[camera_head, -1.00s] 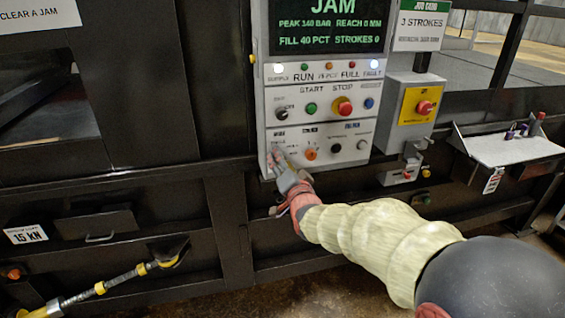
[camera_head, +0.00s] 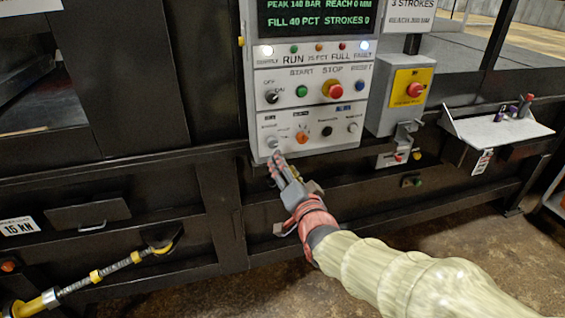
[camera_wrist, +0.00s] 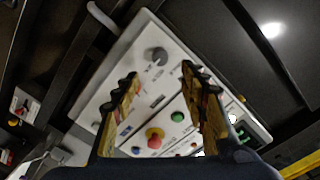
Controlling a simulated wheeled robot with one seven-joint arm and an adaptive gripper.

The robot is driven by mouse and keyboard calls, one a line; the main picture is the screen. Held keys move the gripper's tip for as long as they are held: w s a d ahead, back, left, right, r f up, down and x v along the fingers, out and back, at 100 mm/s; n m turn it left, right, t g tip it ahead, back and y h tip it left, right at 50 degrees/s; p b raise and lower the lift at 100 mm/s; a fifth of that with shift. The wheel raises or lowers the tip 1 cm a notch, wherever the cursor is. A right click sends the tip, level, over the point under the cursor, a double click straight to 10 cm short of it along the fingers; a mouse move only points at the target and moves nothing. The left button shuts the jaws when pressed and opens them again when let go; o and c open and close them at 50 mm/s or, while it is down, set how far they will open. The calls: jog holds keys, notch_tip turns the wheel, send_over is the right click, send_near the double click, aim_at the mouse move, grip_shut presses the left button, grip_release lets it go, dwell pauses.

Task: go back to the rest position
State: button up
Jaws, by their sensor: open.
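My gripper (camera_head: 281,168) is just below the lower left corner of the grey control panel (camera_head: 318,104), with my arm reaching in from the lower right. In the wrist view my gripper (camera_wrist: 160,90) has its two fingers spread apart with nothing between them. The panel (camera_wrist: 118,78) lies beyond the fingers, seen tilted, with a grey knob (camera_wrist: 156,58) near its top. I cannot tell from the head view whether the fingertips touch the panel.
A grey box with a red emergency button (camera_head: 415,90) hangs right of the panel. A small shelf (camera_head: 497,130) with small items juts out farther right. A yellow-jointed rod (camera_head: 97,277) is at lower left. Open floor (camera_head: 480,238) lies at lower right.

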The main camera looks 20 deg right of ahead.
dwell(0.3)
jog(key=s+f+n+g, duration=0.5)
jog(key=s+f+g, duration=0.35)
jog(key=f, duration=0.55)
jog(key=s+r+n+g, duration=0.1)
jog(key=s+r+n, duration=0.1)
jog(key=s, duration=0.8)
jog(key=s+r+n+g, duration=0.2)
jog(key=s+r, duration=0.3)
jog(key=s, duration=0.6)
